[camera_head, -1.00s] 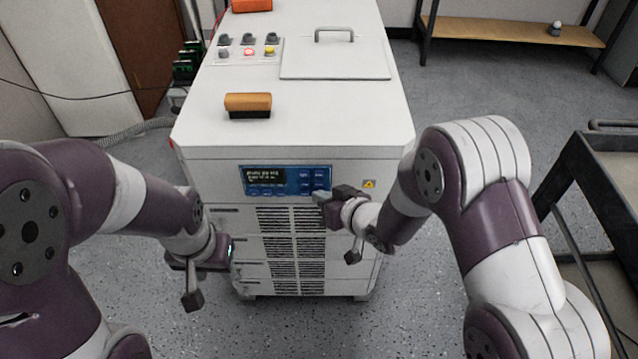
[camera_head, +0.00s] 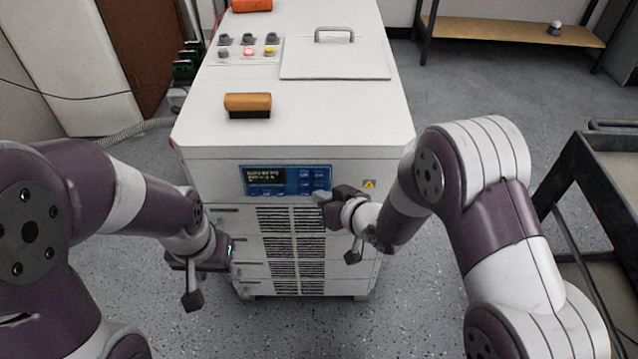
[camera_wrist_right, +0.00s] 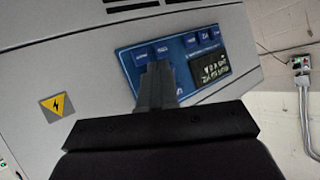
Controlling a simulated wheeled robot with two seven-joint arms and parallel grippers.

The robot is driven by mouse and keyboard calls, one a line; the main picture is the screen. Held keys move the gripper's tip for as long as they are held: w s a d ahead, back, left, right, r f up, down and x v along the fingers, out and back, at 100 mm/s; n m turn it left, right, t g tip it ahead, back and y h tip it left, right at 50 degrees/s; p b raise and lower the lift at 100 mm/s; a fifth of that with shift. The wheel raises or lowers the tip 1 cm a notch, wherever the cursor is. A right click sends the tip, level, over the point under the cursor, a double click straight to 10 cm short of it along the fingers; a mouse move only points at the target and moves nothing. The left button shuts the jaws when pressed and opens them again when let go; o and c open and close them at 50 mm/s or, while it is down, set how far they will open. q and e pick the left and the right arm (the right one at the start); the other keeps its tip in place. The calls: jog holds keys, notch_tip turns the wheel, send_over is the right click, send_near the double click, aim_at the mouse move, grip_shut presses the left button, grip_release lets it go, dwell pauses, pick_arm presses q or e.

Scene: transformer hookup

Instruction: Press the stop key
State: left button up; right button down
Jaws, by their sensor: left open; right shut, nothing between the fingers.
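The blue control panel (camera_head: 287,180) with a dark display (camera_head: 265,175) and several keys is on the upper front of the white cabinet. My right gripper (camera_head: 320,197) is shut and empty, its tip at the panel's lower right keys. In the right wrist view the shut fingers (camera_wrist_right: 156,78) overlap the edge of the panel (camera_wrist_right: 190,60), just below two keys (camera_wrist_right: 150,53). Key labels are too small to read, so I cannot tell which is the stop key, nor whether the fingertips touch a key. My left gripper (camera_head: 190,285) is open and empty, left of the cabinet front.
The cabinet top (camera_head: 310,115) holds a brush with an orange-brown back (camera_head: 248,104), a handled lid (camera_head: 335,60) and several knobs and buttons (camera_head: 249,46). A dark cart (camera_head: 600,180) stands at the right. A yellow warning label (camera_head: 369,184) is beside the panel.

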jog(key=shift+w, duration=0.15)
dwell(0.4)
jog(key=shift+w, duration=0.3)
jog(key=shift+w, duration=0.35)
dwell(0.5)
jog(key=shift+s, duration=0.1)
jog(key=shift+s+p, duration=0.3)
jog(key=shift+s, duration=0.4)
jog(key=s, duration=0.5)
dwell(0.4)
dwell(1.8)
